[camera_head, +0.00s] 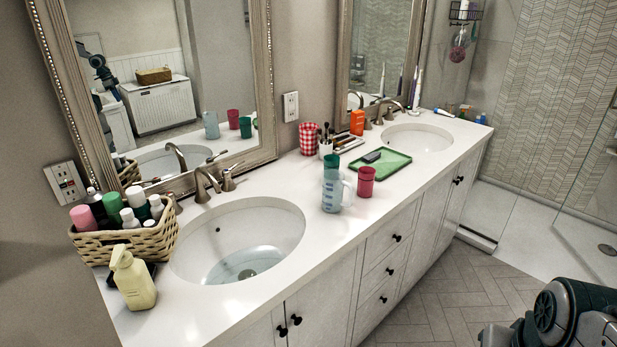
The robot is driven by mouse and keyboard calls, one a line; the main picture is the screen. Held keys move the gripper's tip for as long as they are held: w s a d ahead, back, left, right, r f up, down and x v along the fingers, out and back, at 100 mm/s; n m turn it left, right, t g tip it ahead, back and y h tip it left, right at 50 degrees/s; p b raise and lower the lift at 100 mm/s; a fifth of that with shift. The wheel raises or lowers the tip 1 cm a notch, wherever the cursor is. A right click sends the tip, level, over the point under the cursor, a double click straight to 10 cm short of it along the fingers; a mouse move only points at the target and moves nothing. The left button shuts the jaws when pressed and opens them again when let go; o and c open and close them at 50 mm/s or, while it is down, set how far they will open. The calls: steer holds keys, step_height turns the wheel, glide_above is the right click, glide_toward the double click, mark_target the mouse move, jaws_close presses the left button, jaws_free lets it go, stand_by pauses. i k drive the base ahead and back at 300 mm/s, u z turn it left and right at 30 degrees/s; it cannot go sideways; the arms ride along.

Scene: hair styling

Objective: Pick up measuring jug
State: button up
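The measuring jug (333,192) is pale blue and see-through, with a handle on its right side. It stands upright on the white counter, between the two sinks and close to the front edge. A green cup (331,161) shows right above its rim; I cannot tell whether it stands behind the jug or in it. A red cup (366,182) stands just to the right of the jug's handle. My gripper is not in view. Only a dark part of my arm shows at the lower right, well away from the jug.
A green tray (397,172) with a dark item lies behind the red cup. A checked red cup (309,139), a brush holder and an orange bottle (357,122) stand near the wall. A basket of bottles (100,246) and a yellow pump bottle (133,281) are at left. The floor in front is clear.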

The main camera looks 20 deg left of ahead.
mark_target(333, 183)
steer(key=u, duration=0.85)
steer(key=i, duration=0.75)
steer(key=u, duration=1)
steer(key=i, duration=0.2)
steer(key=u, duration=0.2)
